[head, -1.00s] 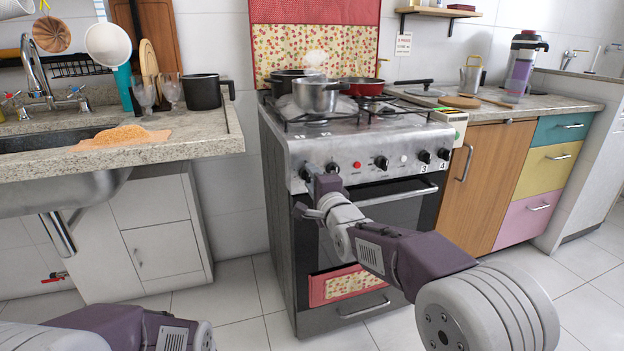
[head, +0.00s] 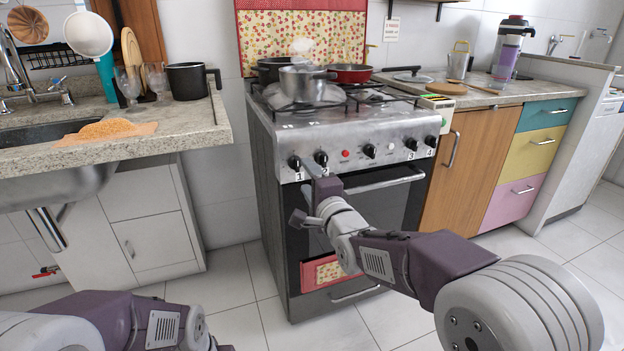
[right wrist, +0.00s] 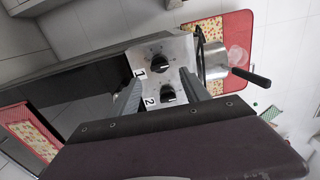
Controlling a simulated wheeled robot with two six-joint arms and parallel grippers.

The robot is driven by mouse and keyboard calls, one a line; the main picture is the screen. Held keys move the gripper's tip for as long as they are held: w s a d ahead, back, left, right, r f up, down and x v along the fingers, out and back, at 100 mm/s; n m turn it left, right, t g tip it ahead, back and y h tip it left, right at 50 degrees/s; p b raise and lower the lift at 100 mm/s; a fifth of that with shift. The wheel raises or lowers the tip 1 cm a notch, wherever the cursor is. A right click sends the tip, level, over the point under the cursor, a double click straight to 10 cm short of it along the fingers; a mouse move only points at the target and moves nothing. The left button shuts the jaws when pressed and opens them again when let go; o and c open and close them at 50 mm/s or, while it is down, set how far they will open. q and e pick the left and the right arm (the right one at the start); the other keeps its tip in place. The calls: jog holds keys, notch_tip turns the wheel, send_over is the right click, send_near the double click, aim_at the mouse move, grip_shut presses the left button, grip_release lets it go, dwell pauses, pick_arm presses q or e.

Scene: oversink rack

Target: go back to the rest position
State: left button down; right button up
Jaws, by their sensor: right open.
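My right gripper (head: 304,195) is in front of the stove (head: 262,190), at the left part of its front panel, just below the knobs. It is open and empty. In the right wrist view the two fingers (right wrist: 161,92) stand apart, with knob 1 (right wrist: 157,65) and knob 2 (right wrist: 168,94) showing beyond and between them.
Pots (head: 303,84) and a red pan (head: 351,73) stand on the stove. The oven handle (head: 385,185) and a cloth (head: 326,271) are near my right arm. The sink counter (head: 190,130) is to the left, with glasses and a black pot (head: 187,80). The floor between is clear.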

jog(key=v, duration=0.3)
jog(key=shift+s+d, duration=0.1)
jog(key=shift+s, duration=0.1)
